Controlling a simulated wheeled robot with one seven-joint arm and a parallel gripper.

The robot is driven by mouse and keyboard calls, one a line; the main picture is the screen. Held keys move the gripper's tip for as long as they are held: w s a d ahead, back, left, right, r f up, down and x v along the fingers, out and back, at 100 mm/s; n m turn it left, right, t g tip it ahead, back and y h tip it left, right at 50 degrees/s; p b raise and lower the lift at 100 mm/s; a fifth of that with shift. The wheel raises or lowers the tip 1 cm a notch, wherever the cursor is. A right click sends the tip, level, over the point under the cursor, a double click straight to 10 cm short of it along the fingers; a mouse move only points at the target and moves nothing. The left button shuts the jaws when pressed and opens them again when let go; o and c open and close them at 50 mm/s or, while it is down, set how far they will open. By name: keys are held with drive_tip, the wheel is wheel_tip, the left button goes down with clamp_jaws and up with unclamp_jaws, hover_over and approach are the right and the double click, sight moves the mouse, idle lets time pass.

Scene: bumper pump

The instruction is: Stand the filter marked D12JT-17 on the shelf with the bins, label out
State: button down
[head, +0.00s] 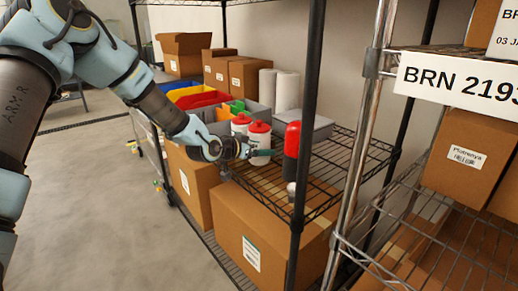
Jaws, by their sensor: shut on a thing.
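A cylinder with a red upper part and a black lower part (292,140), which looks like the filter, is upright at the wire shelf with the bins, beside the black front post. My gripper (277,152) reaches in from the left, in front of the white bottles. Its dark fingers end at the cylinder and appear shut on it. No marking or label can be read on it from here. I cannot tell whether its lower end touches the shelf (325,187) or is a little above it.
White bottles with red caps (259,138) stand close behind my gripper. Coloured bins (203,100) and white rolls (287,90) are farther back. The black post (312,85) stands at the front. Bare wire shelf lies to the right. Cardboard boxes (250,240) fill the level below.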

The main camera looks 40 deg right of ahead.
unclamp_jaws()
drive_tip(key=shift+r, duration=0.15)
drive_tip(key=shift+a, duration=0.35)
drive_tip(key=b+v, duration=0.1)
drive_tip(key=v, duration=1)
drive_tip(key=shift+a+r, duration=0.1)
